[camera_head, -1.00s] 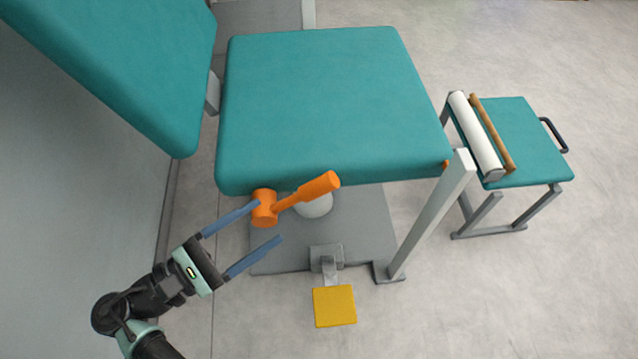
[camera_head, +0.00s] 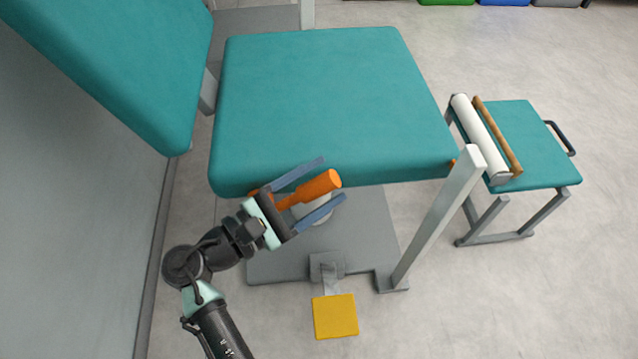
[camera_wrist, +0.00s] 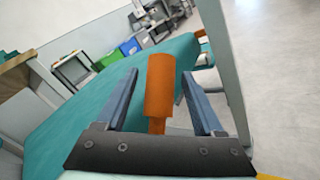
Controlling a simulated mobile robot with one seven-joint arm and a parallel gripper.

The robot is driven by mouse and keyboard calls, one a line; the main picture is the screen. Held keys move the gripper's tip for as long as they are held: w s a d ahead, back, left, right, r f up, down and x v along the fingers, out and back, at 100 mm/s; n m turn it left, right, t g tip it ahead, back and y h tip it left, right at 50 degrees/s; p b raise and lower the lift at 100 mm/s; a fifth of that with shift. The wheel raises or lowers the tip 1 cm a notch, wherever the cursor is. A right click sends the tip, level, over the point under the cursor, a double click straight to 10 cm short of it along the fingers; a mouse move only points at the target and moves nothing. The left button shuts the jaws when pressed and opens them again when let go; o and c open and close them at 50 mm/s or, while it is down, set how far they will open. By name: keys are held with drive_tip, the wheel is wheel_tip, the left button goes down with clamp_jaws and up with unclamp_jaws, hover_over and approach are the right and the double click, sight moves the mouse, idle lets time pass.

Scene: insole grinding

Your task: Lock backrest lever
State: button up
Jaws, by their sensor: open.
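The orange backrest lever (camera_head: 321,186) sticks out at the front edge of the teal seat (camera_head: 330,100), its thick handle end pointing up and right. My gripper (camera_head: 335,180) is open, with one blue finger on each side of the lever. In the wrist view the lever's orange handle (camera_wrist: 160,85) stands between the two spread fingers (camera_wrist: 160,100), with a gap on both sides. The lever's hub is mostly hidden behind my gripper in the head view. The teal backrest (camera_head: 120,60) is tilted at the upper left.
A yellow pedal (camera_head: 335,316) sits low in front of the grey base plate (camera_head: 280,262). A grey post (camera_head: 435,220) stands right of the lever. A teal stool (camera_head: 540,150) carries a white roll (camera_head: 480,138) and a brown rod. A wall (camera_head: 70,220) is at left.

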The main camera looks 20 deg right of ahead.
clamp_jaws()
idle(1.4)
